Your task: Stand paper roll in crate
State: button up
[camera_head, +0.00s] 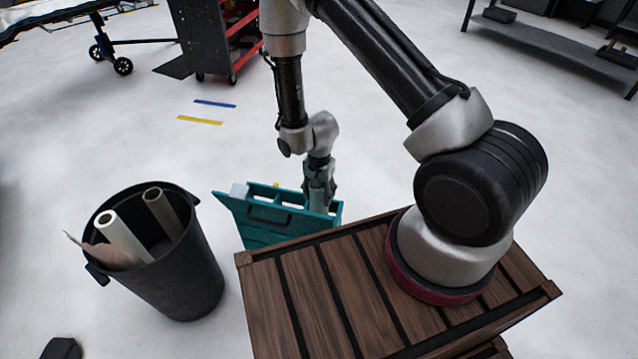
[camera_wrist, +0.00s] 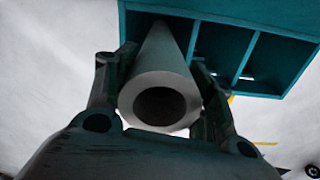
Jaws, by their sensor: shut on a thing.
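My gripper (camera_head: 320,200) reaches down at the right end of the teal crate (camera_head: 265,240) in the head view. In the wrist view its two fingers (camera_wrist: 155,68) are shut on a pale grey paper roll (camera_wrist: 170,75), one on each side. The roll's hollow near end faces the wrist camera. Its far part points into the left compartment of the teal crate (camera_wrist: 262,22), which has several dividers. How deep the roll sits, and whether it touches the bottom, cannot be told. The roll is hidden behind the gripper and crate in the head view.
A dark bin (camera_head: 180,265) left of the crate holds two more rolls (camera_head: 120,238) and a sheet-like piece. A brown slatted wooden crate (camera_head: 330,290) stands close in front of the teal crate, under my arm. Open floor lies behind, with blue and yellow strips (camera_head: 200,120).

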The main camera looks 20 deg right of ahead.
jog(key=shift+f, duration=3.45)
jog(key=o, duration=1.6)
